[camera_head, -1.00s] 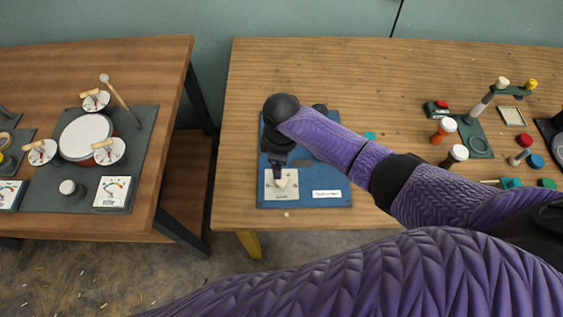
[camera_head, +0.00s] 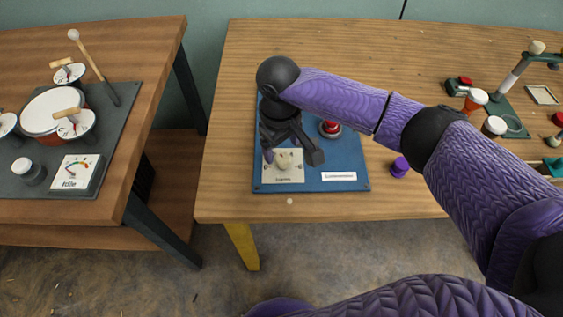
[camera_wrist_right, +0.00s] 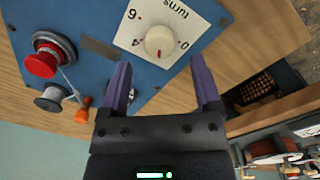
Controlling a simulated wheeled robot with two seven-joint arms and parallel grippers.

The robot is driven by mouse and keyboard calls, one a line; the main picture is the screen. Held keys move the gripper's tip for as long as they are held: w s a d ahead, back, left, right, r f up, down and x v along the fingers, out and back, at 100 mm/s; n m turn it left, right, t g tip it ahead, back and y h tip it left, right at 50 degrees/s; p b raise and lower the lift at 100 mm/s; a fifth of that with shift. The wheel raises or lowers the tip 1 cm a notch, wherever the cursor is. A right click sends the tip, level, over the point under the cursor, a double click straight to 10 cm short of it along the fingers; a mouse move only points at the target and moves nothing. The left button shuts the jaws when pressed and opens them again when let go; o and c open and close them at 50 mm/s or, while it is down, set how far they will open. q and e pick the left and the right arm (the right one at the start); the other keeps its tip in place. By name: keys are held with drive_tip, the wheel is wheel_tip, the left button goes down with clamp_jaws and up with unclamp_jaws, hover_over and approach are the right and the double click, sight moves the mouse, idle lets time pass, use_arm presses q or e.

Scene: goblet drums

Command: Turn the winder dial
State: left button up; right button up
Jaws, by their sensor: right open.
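The winder dial is a round cream knob (camera_head: 284,161) on a white plate marked "turns" (camera_wrist_right: 176,12), at the front left of a blue board (camera_head: 350,160). In the right wrist view the knob (camera_wrist_right: 160,41) stands just beyond the fingertips, roughly centred between them, with a small red mark on it. The numbers 0, 4 and 6 show around it. My right gripper (camera_head: 291,154) is open and empty, its fingers (camera_wrist_right: 160,63) spread wide and apart from the knob. My left gripper is out of view.
A red button (camera_head: 330,127) sits on the board, right of my gripper. A purple piece (camera_head: 400,167) lies on the table right of the board. Another table with a drum (camera_head: 53,109) stands at left, across a gap. Several small parts lie at far right.

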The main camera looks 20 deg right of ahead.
sight(282, 157)
wheel_tip(282, 157, down, 4)
drive_tip(key=shift+r+b, duration=0.1)
drive_tip(key=shift+b, duration=0.45)
drive_tip(key=shift+c, duration=0.2)
clamp_jaws()
